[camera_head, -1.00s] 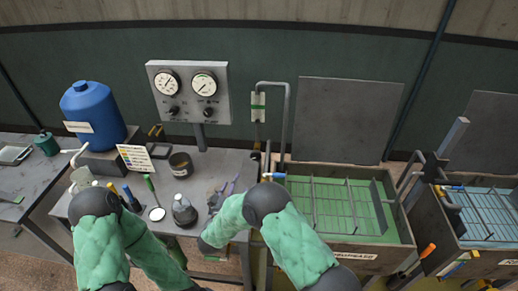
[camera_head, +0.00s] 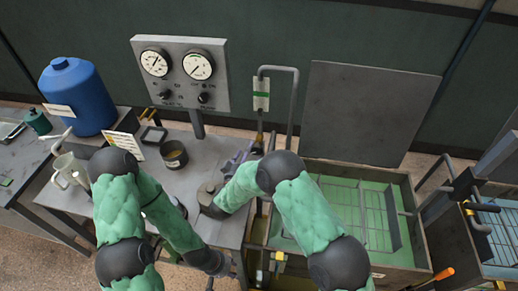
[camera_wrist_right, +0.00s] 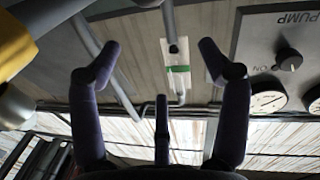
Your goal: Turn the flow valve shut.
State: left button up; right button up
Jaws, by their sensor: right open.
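I cannot make out the flow valve for certain. A grey bent pipe (camera_head: 293,100) rises behind the left end of the green-filled tank (camera_head: 408,184), and my right arm hides its lower part. My right gripper (camera_head: 238,160) is over the bench's right end, left of that pipe. In the right wrist view, it (camera_wrist_right: 160,62) is open and empty, its dark purple fingers spread. A pipe with a green-banded white tag (camera_wrist_right: 178,66) shows beyond them. A blurred yellow part (camera_wrist_right: 14,46) is close at top left.
A gauge panel (camera_head: 182,72) with two dials and knobs stands behind the bench (camera_head: 205,150). A second tank (camera_head: 455,235) is at right. A grey upright board (camera_head: 365,113) stands behind the green-filled tank.

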jog(key=b, duration=0.7)
send_near(256, 153)
jog(key=shift+x, duration=5.55)
jog(key=shift+a+r, duration=0.1)
jog(key=c, duration=1.2)
